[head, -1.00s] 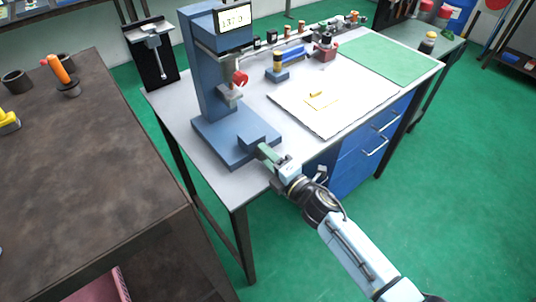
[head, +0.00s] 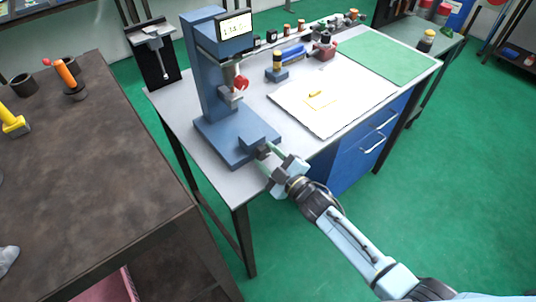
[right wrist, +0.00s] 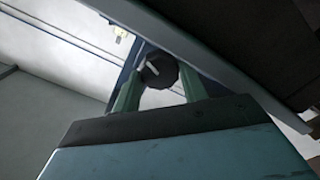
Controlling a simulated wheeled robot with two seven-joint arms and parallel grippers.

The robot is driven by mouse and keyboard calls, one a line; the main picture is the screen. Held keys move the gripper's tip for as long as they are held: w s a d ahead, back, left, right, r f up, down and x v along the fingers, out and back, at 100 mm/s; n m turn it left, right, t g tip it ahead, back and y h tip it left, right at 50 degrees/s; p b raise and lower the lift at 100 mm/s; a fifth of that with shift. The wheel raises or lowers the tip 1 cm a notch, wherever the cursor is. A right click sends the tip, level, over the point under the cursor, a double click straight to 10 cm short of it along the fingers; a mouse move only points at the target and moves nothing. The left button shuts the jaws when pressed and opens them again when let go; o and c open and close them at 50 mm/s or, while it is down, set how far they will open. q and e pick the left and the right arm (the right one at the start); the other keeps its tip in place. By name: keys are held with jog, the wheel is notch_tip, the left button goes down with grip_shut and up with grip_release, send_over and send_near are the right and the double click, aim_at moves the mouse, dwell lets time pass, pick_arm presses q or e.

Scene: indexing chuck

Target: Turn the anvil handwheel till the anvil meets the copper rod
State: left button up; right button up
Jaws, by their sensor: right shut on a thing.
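The blue machine (head: 207,75) stands at the near left of the grey bench, with a lit display (head: 234,27) on top and a red knob (head: 241,84) on its column. The anvil handwheel (right wrist: 160,70) is a small dark faceted knob with a pale mark, low at the front of the machine's base. My right gripper (head: 266,155) is shut on the handwheel, with its green fingers on either side of it in the right wrist view. I cannot make out the anvil's face, the copper rod or any gap between them. My left gripper is not in view.
A white board (head: 335,103) with a small yellow piece and a green mat (head: 388,58) lie on the bench. A blue-handled tool (head: 292,53) and several small parts stand behind. A dark table (head: 95,165) is at the left, with floor between.

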jog(key=m, duration=0.2)
jog(key=shift+m+p, duration=0.3)
jog(key=shift+m, duration=0.1)
jog(key=m, duration=0.3)
jog(key=shift+m, duration=0.3)
jog(key=m, duration=0.3)
jog(key=shift+w+d+m, duration=0.1)
jog(key=shift+m, duration=0.2)
jog(key=m, duration=0.2)
jog(key=shift+m, duration=0.4)
jog(key=m, duration=0.2)
jog(key=shift+m, duration=0.3)
jog(key=m+b, duration=0.1)
jog(key=m, duration=0.2)
jog(key=shift+f+m+b, duration=0.1)
jog(key=shift+m+b, duration=0.2)
jog(key=shift+m, duration=0.1)
jog(key=m+b, duration=0.2)
jog(key=m, duration=0.3)
jog(key=shift+d+m+b, duration=0.1)
jog(key=shift+m+b, duration=0.2)
jog(key=shift+m, duration=0.1)
jog(key=shift+m, duration=0.3)
